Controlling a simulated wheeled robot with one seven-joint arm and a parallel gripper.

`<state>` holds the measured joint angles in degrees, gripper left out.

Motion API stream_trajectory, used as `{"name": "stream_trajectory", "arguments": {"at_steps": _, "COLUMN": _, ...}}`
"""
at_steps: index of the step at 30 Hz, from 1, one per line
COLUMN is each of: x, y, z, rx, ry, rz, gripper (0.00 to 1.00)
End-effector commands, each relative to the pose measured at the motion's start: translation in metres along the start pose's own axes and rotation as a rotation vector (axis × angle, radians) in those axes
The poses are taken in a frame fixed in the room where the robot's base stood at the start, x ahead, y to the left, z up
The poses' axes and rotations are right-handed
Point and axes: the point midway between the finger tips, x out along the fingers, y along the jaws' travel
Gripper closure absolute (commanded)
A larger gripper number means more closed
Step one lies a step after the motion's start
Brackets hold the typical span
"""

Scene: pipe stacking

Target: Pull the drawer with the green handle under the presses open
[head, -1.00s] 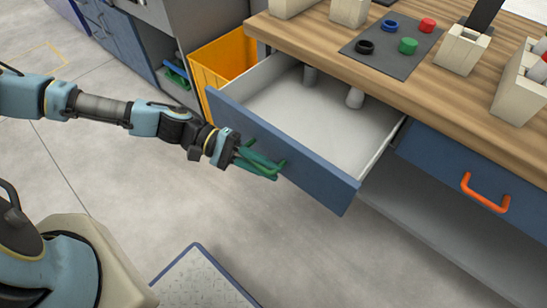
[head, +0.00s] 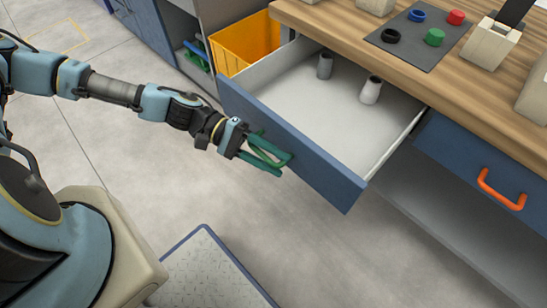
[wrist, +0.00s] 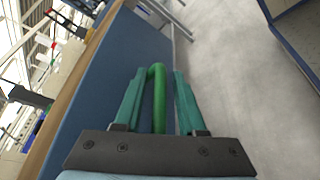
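The drawer (head: 290,145) with the blue front stands well open under the wooden worktop; its inside is white. Its green handle (head: 268,155) is on the outer face of the front. My gripper (head: 270,155) is at the handle, with one teal finger on each side. In the wrist view, the green handle (wrist: 159,98) stands between the two fingers of my gripper (wrist: 156,90), with gaps visible beside it, so the fingers look open around it. Two grey pipes, one darker (head: 325,66) and one lighter (head: 371,90), stand inside the drawer.
A closed blue drawer with an orange handle (head: 501,189) is at the right. A yellow bin (head: 243,42) stands left of the open drawer. The floor before the drawer is clear, except a grey platform (head: 212,275).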

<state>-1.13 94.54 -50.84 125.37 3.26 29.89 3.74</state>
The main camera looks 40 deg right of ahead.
Motion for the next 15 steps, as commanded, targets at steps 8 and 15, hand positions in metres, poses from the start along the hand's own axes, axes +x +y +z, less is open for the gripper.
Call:
{"name": "stream_trajectory", "arguments": {"at_steps": 8, "x": 0.000, "y": 0.000, "z": 0.000, "rx": 0.000, "ry": -0.001, "rz": 0.000, "gripper": 0.54}}
{"name": "stream_trajectory", "arguments": {"at_steps": 15, "x": -0.024, "y": -0.001, "z": -0.001, "rx": 0.001, "ry": 0.004, "rz": -0.001, "gripper": 0.54}}
